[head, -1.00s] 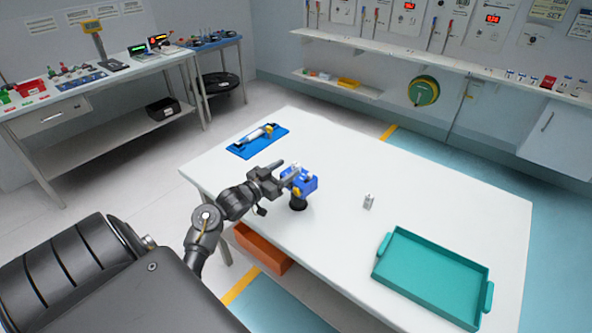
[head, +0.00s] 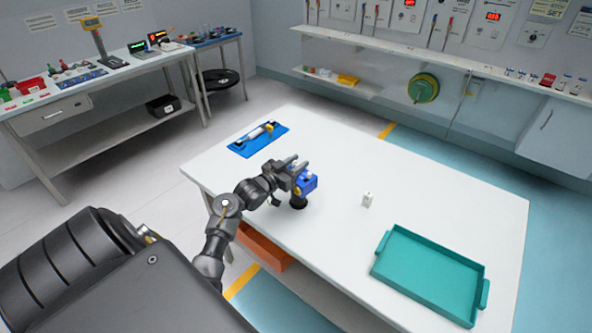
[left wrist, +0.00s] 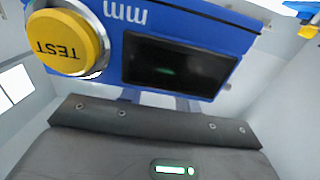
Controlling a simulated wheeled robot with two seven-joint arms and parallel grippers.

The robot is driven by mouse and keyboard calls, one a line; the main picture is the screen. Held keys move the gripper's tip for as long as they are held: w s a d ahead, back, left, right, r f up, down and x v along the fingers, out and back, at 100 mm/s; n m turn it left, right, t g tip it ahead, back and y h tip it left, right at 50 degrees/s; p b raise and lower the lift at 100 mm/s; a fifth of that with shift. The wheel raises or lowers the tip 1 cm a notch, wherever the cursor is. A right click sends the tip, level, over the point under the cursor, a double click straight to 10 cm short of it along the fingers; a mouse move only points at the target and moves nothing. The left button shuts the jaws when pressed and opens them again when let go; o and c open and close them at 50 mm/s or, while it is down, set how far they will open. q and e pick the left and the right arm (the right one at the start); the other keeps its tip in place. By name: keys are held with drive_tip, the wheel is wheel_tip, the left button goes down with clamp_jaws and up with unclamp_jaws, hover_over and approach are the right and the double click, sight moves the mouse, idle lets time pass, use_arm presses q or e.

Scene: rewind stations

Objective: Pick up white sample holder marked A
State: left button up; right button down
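A small white block (head: 367,200) stands on the white table (head: 420,190), between the blue gauge and the teal tray. It looks like a sample holder, but its marking is too small to read. The left wrist view shows the gauge close up, with a yellow TEST button (left wrist: 65,43) and a dark display (left wrist: 175,65). My right gripper is not in view.
A teal tray (head: 388,268) lies at the table's front right. A blue mat (head: 240,150) with a cylindrical tool lies at the back left. An orange bin (head: 265,250) is below the near edge. The table is clear around the white block.

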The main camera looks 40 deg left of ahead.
use_arm(q)
drive_tip(key=c, duration=0.5)
drive_tip(key=shift+r, duration=0.1)
